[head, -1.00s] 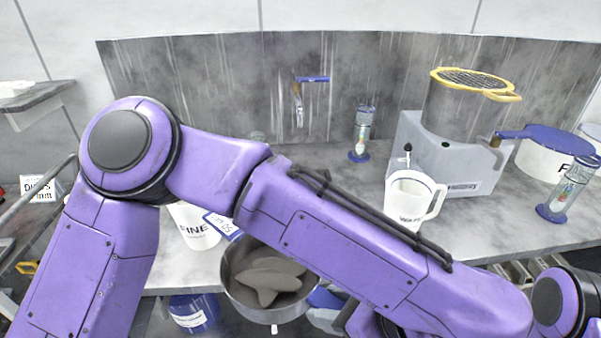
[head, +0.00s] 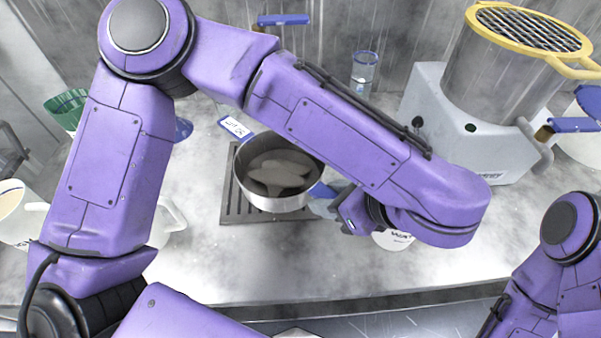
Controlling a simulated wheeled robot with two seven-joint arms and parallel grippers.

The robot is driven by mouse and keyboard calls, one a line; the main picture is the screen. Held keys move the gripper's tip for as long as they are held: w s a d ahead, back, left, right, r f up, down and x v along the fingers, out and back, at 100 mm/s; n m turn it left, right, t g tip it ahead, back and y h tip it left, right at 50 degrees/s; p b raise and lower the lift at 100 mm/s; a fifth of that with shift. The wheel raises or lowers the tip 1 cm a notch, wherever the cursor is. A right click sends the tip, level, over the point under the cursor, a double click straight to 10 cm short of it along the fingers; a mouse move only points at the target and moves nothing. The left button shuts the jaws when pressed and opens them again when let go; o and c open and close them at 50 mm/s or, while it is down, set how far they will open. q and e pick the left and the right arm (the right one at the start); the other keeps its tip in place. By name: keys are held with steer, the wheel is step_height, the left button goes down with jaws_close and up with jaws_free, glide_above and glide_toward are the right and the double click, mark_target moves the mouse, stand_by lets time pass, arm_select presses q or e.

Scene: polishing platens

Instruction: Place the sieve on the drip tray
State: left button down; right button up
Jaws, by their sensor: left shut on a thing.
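The drip tray (head: 236,209) is a dark grey grooved plate lying on the bench. The sieve is above the tray and covers most of it, roughly level; I cannot tell whether they touch. My right arm shows at the lower right, but its gripper is out of view.
A grey machine (head: 440,120) with a metal drum and a yellow-rimmed mesh (head: 530,28) stands at the right. A glass cylinder (head: 363,72) stands behind my forearm. A white mug (head: 393,240) is partly hidden below it. A green container (head: 66,108) is at the left. Bench front is clear.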

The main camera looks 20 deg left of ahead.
mark_target(308, 177)
arm_select(q)
steer(key=w+a+f, duration=0.1)
steer(key=w+a+f+p, duration=0.1)
steer(key=w+a, duration=0.1)
steer(key=w+a+f+p, duration=0.1)
steer(key=w+a, duration=0.1)
steer(key=shift+a, duration=0.1)
steer(key=f, duration=0.1)
steer(key=w+a+f, duration=0.1)
steer(key=w+f+p, duration=0.1)
steer(key=f, duration=0.1)
steer(key=shift+w+a, duration=0.25)
steer(key=shift+a, duration=0.05)
steer(key=shift+w+f, duration=0.15)
steer(key=shift+f, duration=0.1)
steer(key=f, duration=0.1)
steer(key=f+p, duration=0.2)
steer(key=shift+w+a+f, duration=0.3)
steer(key=shift+a, duration=0.05)
steer(key=shift+f, duration=0.2)
steer(key=c, duration=1.1)
jaws_free()
steer(key=shift+d, duration=0.1)
steer(key=o, duration=0.4)
